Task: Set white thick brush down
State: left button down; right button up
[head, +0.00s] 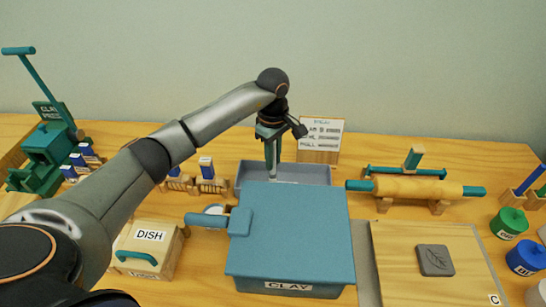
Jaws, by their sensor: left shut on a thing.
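My left gripper (272,155) points down over the grey-blue tray (318,174) at the back middle of the table. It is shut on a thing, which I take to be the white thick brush. The brush is too small and too hidden by the fingers to make out clearly. I cannot tell whether it touches the tray. My right gripper is not in view.
A teal-lidded CLAY box (295,225) stands in front of the tray. A DISH box (150,250) is at front left. A rolling pin (415,188) lies on supports at right, behind a board (415,285) with a leaf stamp (435,260). A sign (320,138) stands behind.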

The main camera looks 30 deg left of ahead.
pick_arm(q)
jog(key=shift+f, duration=0.2)
jog(key=c, duration=0.8)
grip_release()
notch_tip(320, 180, up, 12)
jog(key=shift+r, duration=0.2)
